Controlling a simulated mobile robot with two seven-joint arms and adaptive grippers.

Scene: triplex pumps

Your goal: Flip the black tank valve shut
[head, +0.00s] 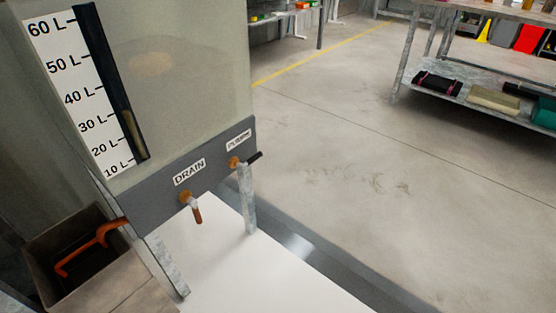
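A translucent tank (185,70) with a litre scale (72,85) stands at the left of the head view. On the grey band (150,197) along its lower edge sit two valves. The right one has a black handle (254,157) on a brass-coloured body (234,162). The handle sticks out to the right, roughly sideways, past the tank's corner. The small label above it is too small to read surely. Neither of my grippers is in view.
A brown open box (75,240) with a bent orange piece (85,250) stands at lower left. Metal legs (248,200) support the tank above a white surface (250,275). A shelf table (480,80) with goods stands at upper right. The concrete floor between is clear.

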